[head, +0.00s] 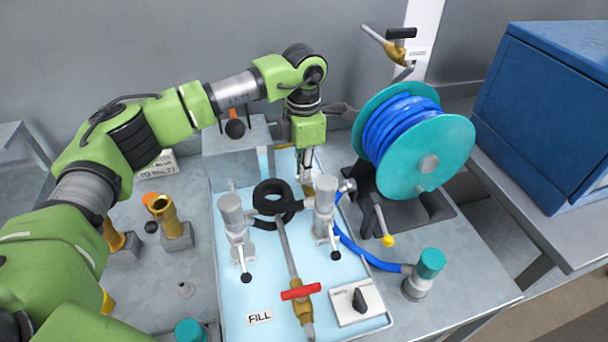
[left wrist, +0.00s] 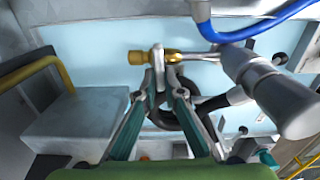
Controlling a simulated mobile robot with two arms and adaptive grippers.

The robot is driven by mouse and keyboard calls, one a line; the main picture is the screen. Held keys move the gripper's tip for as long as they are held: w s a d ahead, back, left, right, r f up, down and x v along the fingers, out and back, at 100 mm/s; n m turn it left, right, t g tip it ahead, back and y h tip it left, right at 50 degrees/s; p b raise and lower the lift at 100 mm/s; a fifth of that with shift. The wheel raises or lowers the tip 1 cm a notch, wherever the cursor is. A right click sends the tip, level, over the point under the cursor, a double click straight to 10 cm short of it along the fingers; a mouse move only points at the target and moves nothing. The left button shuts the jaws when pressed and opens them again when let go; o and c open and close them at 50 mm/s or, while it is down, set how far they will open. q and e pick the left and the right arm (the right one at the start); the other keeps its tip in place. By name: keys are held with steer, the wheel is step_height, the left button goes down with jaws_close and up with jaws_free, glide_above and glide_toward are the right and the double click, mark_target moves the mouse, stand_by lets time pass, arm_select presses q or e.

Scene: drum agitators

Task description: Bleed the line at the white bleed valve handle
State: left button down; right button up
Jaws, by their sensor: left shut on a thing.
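The white bleed valve handle (left wrist: 158,70) shows in the left wrist view as a pale, narrow lever standing on a brass valve body (left wrist: 174,56). The brass body joins a grey pipe on its right. My left gripper (left wrist: 157,88) is shut on the handle, its two fingers meeting at the lever. In the head view my left gripper (head: 306,172) points down at the far part of the light blue panel (head: 225,300). There the fingers mostly hide the handle. My right gripper is in neither view.
A teal reel (head: 428,160) with blue hose stands right of the gripper. Grey cylinders (head: 326,192) and a black coil (head: 272,202) stand close in front. A red-handled valve (head: 300,291) and a black knob (head: 359,299) are nearer. A grey box (head: 236,150) is left.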

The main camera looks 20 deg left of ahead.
arm_select(q)
steer(key=shift+w+r+m, duration=0.1)
steer(key=shift+m, duration=0.3)
steer(key=c, duration=2.1)
jaws_free()
steer(key=shift+c, duration=0.2)
step_height(320, 180, up, 12)
